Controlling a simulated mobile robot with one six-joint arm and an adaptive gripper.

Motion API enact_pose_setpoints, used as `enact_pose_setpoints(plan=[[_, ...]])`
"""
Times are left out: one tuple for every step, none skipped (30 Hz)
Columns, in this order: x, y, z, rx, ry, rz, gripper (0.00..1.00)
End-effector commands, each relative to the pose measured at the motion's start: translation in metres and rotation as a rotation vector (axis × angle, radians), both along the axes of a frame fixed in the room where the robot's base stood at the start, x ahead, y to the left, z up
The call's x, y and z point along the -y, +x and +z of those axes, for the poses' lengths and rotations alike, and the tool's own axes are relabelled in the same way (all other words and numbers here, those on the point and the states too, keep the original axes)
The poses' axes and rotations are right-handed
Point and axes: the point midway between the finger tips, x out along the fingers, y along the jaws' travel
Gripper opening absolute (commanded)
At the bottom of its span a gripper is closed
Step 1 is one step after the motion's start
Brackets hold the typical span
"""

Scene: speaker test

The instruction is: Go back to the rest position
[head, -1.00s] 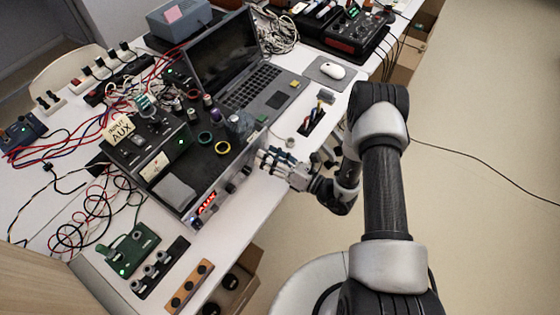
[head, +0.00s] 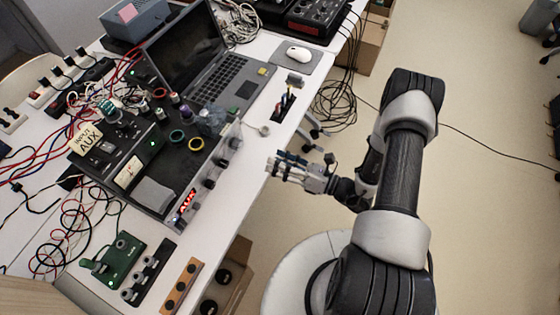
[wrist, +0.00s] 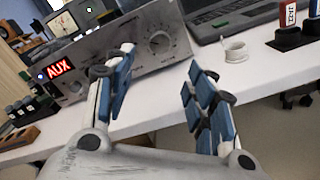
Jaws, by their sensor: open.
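My gripper (head: 280,166) is open and empty in the head view, to the right of the amplifier (head: 208,178) and near the table's front edge. In the wrist view my gripper (wrist: 157,82) has its two blue-padded fingers spread apart, with only the table and the amplifier front behind them. The amplifier (wrist: 155,45) shows a red "AUX" display and a large knob there. The fingers are apart from the amplifier's knobs in the head view.
Cables cover the left side. The floor on the right is mostly clear, with a thin cable.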

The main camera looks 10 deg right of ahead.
Motion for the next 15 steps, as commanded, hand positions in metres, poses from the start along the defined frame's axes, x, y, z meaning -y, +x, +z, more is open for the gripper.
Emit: enact_pose_setpoints(plan=[[0.000, 0.000, 0.000, 0.000, 0.000, 0.000, 0.51], [0.000, 0.000, 0.000, 0.000, 0.000, 0.000, 0.51], [0.000, 0.000, 0.000, 0.000, 0.000, 0.000, 0.51], [0.000, 0.000, 0.000, 0.000, 0.000, 0.000, 0.51], [0.000, 0.000, 0.000, 0.000, 0.000, 0.000, 0.51], [0.000, 0.000, 0.000, 0.000, 0.000, 0.000, 0.51], [0.000, 0.000, 0.000, 0.000, 0.000, 0.000, 0.51], [0.000, 0.000, 0.000, 0.000, 0.000, 0.000, 0.51], [0.000, 0.000, 0.000, 0.001, -0.001, 0.000, 0.51], [0.000, 0.001, 0.001, 0.003, -0.002, 0.004, 0.51], [-0.001, 0.001, 0.003, 0.008, -0.006, 0.009, 0.51], [-0.002, 0.002, 0.008, 0.020, -0.013, 0.025, 0.51], [-0.004, 0.002, 0.014, 0.032, -0.022, 0.042, 0.51], [-0.006, 0.003, 0.021, 0.049, -0.034, 0.066, 0.51], [-0.010, 0.003, 0.033, 0.078, -0.054, 0.104, 0.51]])
